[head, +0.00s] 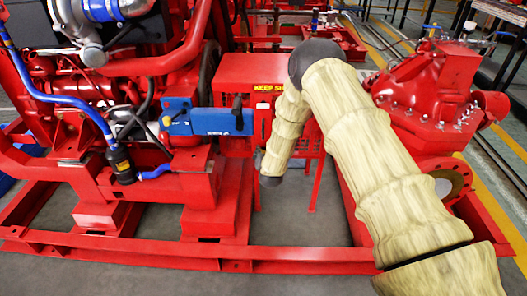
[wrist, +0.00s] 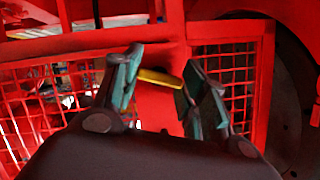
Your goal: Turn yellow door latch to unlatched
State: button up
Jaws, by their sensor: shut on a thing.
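The yellow door latch (wrist: 160,78) is a short bar on a red panel, seen in the wrist view. It lies nearly level, its right end slightly lower. My gripper (wrist: 158,88) has its teal-padded fingers at either end of the latch and is shut on it. The latch's far side and its mount are hidden. In the head view my arm covers the front of the red guard, and I cannot make out the latch or my fingers there.
Red mesh panels (wrist: 223,80) flank the latch. In the head view, a blue box (head: 208,121) sits left of my arm, a red pump (head: 428,88) stands right, and a red base rail (head: 310,258) runs along the front. Grey floor (head: 130,275) lies clear before it.

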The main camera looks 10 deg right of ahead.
jog(key=shift+a+n+g+h+p, duration=0.1)
jog(key=shift+n+g+h+p, duration=0.45)
jog(key=shift+n+h, duration=0.65)
jog(key=shift+n, duration=0.3)
jog(key=o, duration=1)
jog(key=v, duration=1.2)
jog(key=shift+s+f, duration=0.15)
jog(key=shift+f, duration=0.1)
